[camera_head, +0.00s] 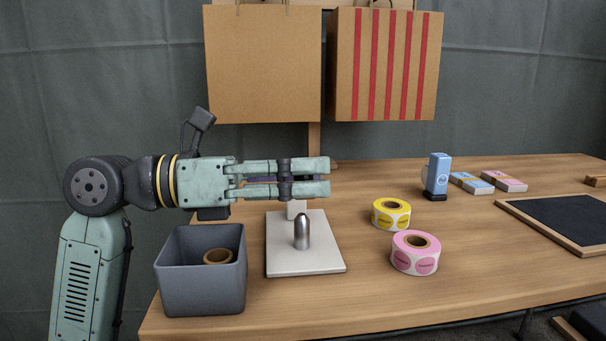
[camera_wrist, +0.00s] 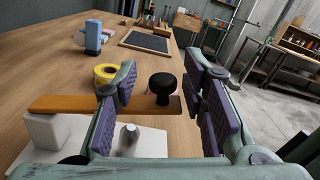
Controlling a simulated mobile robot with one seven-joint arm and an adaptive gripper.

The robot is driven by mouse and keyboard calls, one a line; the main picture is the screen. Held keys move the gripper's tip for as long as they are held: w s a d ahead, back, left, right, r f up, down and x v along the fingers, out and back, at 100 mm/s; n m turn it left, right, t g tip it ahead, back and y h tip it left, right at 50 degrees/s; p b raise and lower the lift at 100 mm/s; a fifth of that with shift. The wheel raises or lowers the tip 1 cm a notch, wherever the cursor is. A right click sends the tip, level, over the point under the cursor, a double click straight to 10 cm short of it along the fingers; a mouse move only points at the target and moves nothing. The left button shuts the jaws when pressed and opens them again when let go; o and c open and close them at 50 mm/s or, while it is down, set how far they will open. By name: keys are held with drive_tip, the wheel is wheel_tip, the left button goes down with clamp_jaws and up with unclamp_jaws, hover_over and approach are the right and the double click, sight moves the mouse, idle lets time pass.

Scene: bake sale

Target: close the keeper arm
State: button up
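The keeper arm (camera_wrist: 85,104) is an orange-brown bar with a black knob (camera_wrist: 162,84) near its right end. It reaches from a white block (camera_wrist: 48,130) across the wrist view, beyond the silver post (camera_wrist: 129,138). Block and post stand on a white base plate (camera_head: 292,265), also in the head view; my gripper there largely hides the bar. My gripper (camera_head: 322,177) is open and level above the plate. In the wrist view the knob shows between its purple-padded fingers (camera_wrist: 160,75); I cannot tell if either touches it.
A grey bin (camera_head: 200,285) holding a brown ring stands left of the plate. Yellow (camera_head: 391,222) and pink (camera_head: 415,265) sticker rolls stand to the right. Paper bags (camera_head: 262,70) hang behind.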

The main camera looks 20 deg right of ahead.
drive_tip(key=shift+a, duration=0.1)
drive_tip(key=v, duration=1.1)
drive_tip(key=shift+a, duration=0.4)
drive_tip(key=shift+w, duration=0.1)
drive_tip(key=shift+c, duration=0.3)
